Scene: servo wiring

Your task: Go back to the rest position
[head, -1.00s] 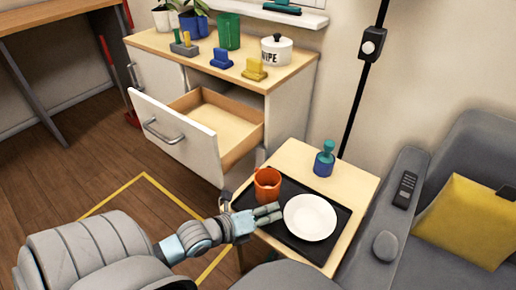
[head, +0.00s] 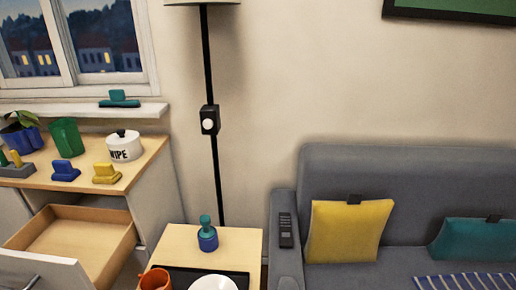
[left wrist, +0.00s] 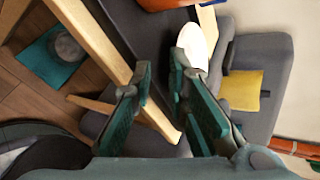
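My left gripper (left wrist: 160,68) shows in the left wrist view with its two dark teal fingers apart and nothing between them. It is beside the side table, close to the table's pale wooden edge (left wrist: 88,30). The white plate (left wrist: 192,45) and the dark tray (left wrist: 130,20) lie beyond the fingertips. Neither gripper shows in the head view. My right gripper is in no view.
In the head view the side table (head: 185,240) carries the tray, the orange mug (head: 155,279), the plate (head: 214,283) and a blue-green bottle (head: 207,235). An open drawer (head: 80,240) juts out at left. The grey sofa (head: 420,190) stands at right.

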